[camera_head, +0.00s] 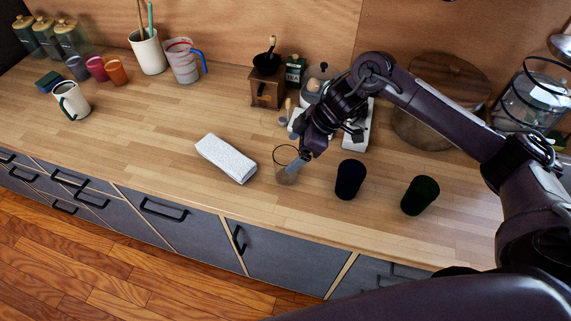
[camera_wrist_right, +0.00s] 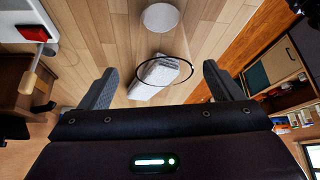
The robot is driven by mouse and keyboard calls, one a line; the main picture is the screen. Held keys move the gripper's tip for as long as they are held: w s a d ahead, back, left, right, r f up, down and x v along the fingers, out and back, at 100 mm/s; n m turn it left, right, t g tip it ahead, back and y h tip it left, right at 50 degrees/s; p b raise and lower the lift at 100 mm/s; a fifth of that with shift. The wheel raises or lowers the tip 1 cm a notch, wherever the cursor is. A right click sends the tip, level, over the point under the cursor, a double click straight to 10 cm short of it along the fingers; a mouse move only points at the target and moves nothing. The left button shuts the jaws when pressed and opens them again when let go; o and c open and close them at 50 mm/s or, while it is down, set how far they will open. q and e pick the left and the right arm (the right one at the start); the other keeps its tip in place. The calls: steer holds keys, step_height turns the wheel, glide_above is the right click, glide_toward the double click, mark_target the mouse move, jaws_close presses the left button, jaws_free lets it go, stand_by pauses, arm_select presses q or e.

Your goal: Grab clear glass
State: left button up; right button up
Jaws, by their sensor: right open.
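The clear glass (camera_head: 281,172) stands upright near the front of the wooden counter (camera_head: 245,200), between a white folded cloth and a dark blue cup. My right gripper (camera_head: 296,164) comes down at the glass from the upper right and partly covers it. In the right wrist view, the dark rim of the clear glass (camera_wrist_right: 149,61) shows in the gap between the two spread fingers of the right gripper (camera_wrist_right: 161,85). The gripper is open and holds nothing. I cannot tell whether a finger touches the glass. My left gripper is not in view.
The white cloth (camera_head: 226,158) lies left of the glass. The dark blue cup (camera_head: 350,178) and a dark green cup (camera_head: 420,195) stand to its right. A coffee grinder (camera_head: 267,88) and a white scale (camera_head: 357,125) stand behind. The counter's front edge is close.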

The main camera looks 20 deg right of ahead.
mark_target(286, 157)
steer(key=p+x, duration=0.1)
steer(key=x, duration=0.2)
steer(key=shift+s+a+f, duration=0.15)
steer(key=shift+a, duration=0.15)
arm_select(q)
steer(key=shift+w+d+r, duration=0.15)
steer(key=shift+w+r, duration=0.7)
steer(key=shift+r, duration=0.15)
arm_select(e)
steer(key=shift+a+f, duration=0.15)
steer(key=shift+f, duration=0.2)
steer(key=shift+c, duration=0.5)
steer(key=c, duration=0.9)
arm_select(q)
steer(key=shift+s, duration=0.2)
arm_select(e)
steer(key=shift+c, duration=0.9)
steer(key=shift+r, duration=0.15)
